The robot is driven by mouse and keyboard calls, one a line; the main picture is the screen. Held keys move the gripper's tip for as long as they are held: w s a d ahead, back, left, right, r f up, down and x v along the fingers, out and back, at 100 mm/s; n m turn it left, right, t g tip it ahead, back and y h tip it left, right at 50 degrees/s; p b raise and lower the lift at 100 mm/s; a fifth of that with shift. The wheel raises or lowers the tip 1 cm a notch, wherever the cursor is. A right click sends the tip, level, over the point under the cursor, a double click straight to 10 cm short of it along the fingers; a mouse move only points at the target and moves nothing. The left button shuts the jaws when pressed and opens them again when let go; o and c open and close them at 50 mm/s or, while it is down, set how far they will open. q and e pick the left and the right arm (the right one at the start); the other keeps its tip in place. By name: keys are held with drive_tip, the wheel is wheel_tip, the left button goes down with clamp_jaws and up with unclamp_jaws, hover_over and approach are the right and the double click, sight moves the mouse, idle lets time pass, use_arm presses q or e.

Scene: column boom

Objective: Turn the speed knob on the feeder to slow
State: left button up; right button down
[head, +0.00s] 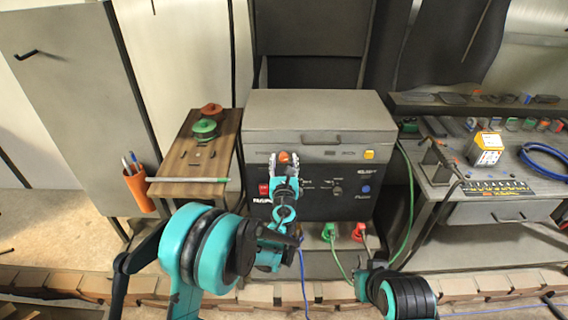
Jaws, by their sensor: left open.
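The feeder (353,207) is a grey box with a dark front panel in the middle of the head view. My left gripper (284,160) is open in front of the panel's upper left part. An orange-red knob (285,157) shows between its fingertips; I cannot tell whether they touch it. Small dark dials (338,188) sit on the panel, with a yellow part (369,155) and a blue one (366,189) at the right. The panel labels are too small to read. My left arm hides part of the panel.
A wooden side table (170,170) with green and red spools (204,128) stands at the left. A bench (470,210) with small parts stands at the right. Green (328,231) and red (358,232) plugs with cables are below the feeder.

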use_arm(q)
clamp_jaws()
